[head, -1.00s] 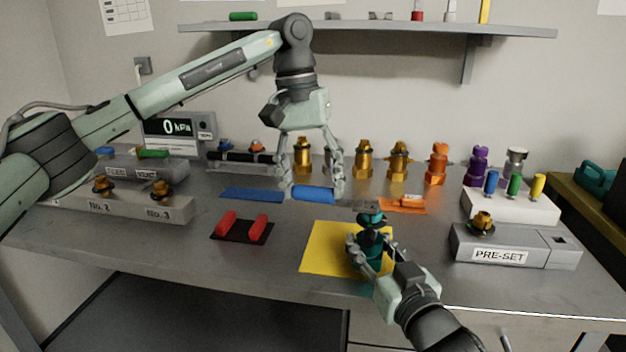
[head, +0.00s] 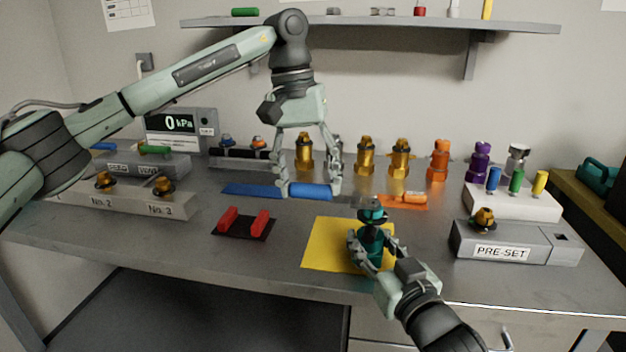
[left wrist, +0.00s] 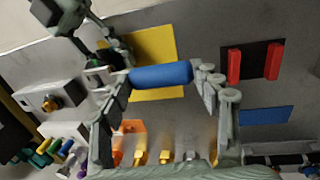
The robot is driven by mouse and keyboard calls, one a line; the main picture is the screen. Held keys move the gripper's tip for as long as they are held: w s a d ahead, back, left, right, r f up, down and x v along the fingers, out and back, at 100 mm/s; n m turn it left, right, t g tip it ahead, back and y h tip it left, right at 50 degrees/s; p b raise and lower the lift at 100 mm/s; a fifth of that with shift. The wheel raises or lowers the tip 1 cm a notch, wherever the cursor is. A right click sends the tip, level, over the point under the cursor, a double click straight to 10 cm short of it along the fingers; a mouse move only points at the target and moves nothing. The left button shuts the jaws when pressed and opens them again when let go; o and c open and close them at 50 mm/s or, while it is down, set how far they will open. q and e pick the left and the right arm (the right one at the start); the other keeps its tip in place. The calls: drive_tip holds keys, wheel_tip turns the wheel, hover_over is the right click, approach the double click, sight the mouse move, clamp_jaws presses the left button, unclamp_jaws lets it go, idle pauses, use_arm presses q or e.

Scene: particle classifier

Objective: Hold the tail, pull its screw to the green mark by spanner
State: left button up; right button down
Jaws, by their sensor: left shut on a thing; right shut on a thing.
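The spanner has a blue handle (head: 311,191) and a grey head end reaching right toward the top of the tail. My left gripper (head: 311,188) is shut on the handle and holds it level above the bench. The blue handle also shows in the left wrist view (left wrist: 162,75). The teal tail (head: 371,243) stands upright over a yellow mat (head: 325,250). My right gripper (head: 371,262) is shut around its lower body. Its dark teal screw top (head: 372,215) is close to the spanner's head; I cannot tell whether they touch. I cannot make out the green mark.
Red holders (head: 228,221) stand in front left. Several brass fittings (head: 366,158) line the back. The PRE-SET block (head: 515,253) is at the right.

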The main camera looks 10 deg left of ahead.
use_arm(q)
drive_tip(key=shift+a, duration=1.5)
drive_tip(key=r, duration=0.2)
drive_tip(key=a+r, duration=0.1)
drive_tip(key=r, duration=0.2)
use_arm(e)
drive_tip(key=c, duration=0.8)
unclamp_jaws()
drive_tip(key=shift+c, duration=0.2)
drive_tip(key=v, duration=1.2)
